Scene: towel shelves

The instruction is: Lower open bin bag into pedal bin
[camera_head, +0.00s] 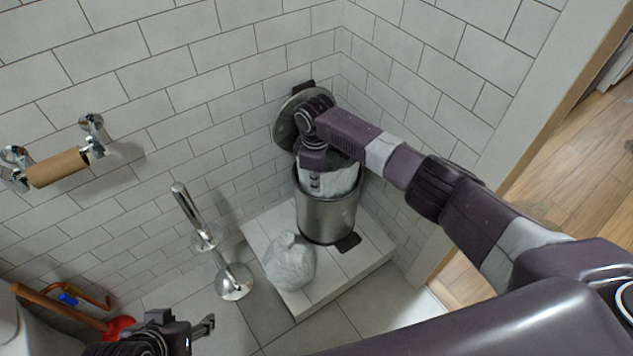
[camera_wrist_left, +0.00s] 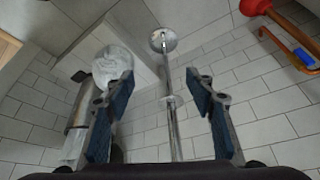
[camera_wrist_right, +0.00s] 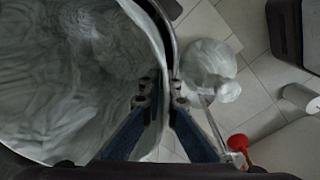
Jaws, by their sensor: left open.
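The steel pedal bin (camera_head: 327,218) stands upright in the corner on a tiled step, its round lid (camera_head: 287,122) tipped open against the wall. A pale bin bag (camera_head: 345,180) shows at the bin's mouth. In the right wrist view the open bag (camera_wrist_right: 70,90) spreads wide with wrinkled inner walls. My right gripper (camera_wrist_right: 168,92) is shut on the bag's edge; in the head view its wrist hides much of the mouth. How deep the bag hangs is hidden. My left gripper (camera_wrist_left: 157,90) is open and empty, low at the left in the head view (camera_head: 185,328), away from the bin.
A tied, filled bag (camera_head: 290,262) sits on the step (camera_head: 345,275) in front of the bin. A chrome brush stand (camera_head: 232,280) is left of it. A red plunger (camera_head: 118,328) lies lower left, and a paper roll holder (camera_head: 57,168) is on the wall.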

